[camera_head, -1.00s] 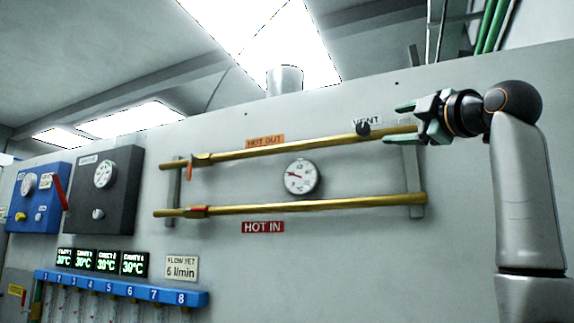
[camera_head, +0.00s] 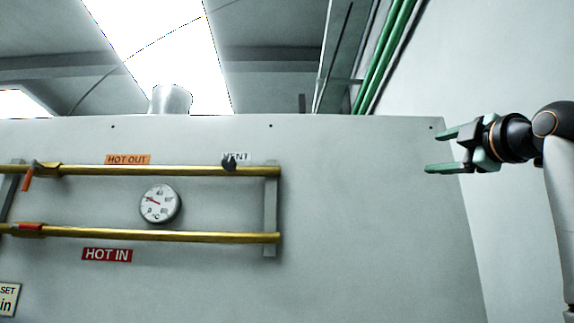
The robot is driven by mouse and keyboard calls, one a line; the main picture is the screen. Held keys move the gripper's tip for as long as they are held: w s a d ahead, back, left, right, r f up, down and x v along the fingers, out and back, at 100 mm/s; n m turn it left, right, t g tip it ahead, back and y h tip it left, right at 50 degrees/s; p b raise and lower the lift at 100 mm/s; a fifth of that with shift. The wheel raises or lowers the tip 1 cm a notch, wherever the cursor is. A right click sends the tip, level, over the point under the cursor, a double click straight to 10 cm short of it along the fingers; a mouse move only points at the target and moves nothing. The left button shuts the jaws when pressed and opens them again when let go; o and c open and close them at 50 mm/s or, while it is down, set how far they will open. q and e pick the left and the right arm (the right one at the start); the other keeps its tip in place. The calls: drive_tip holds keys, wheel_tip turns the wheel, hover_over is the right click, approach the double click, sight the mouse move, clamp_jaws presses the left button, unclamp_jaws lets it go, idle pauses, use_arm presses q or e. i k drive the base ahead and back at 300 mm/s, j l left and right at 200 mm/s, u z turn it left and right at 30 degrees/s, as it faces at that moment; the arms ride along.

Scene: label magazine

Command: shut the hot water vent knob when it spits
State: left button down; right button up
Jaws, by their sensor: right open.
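The vent knob (camera_head: 230,163) is a small dark knob on the upper brass pipe (camera_head: 190,171), beside the white VENT label (camera_head: 240,156). No water or steam shows at the knob. My right gripper (camera_head: 434,151) is open and empty, with green fingers pointing left. In the picture it is well to the right of the knob and the pipe's end, apart from both. My left gripper is not in view.
The lower brass pipe (camera_head: 170,236) carries a red fitting at left, above the HOT IN label (camera_head: 107,255). A round temperature gauge (camera_head: 159,203) sits between the pipes. A metal bracket (camera_head: 270,210) holds their right ends. The panel (camera_head: 360,230) right of it is bare.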

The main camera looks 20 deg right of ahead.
sight(228, 163)
drive_tip(key=z, duration=0.25)
drive_tip(key=i+j+u, duration=0.1)
drive_tip(key=j+u, duration=0.35)
drive_tip(key=i+j+u, duration=0.1)
drive_tip(key=u, duration=0.4)
drive_tip(key=j, duration=0.1)
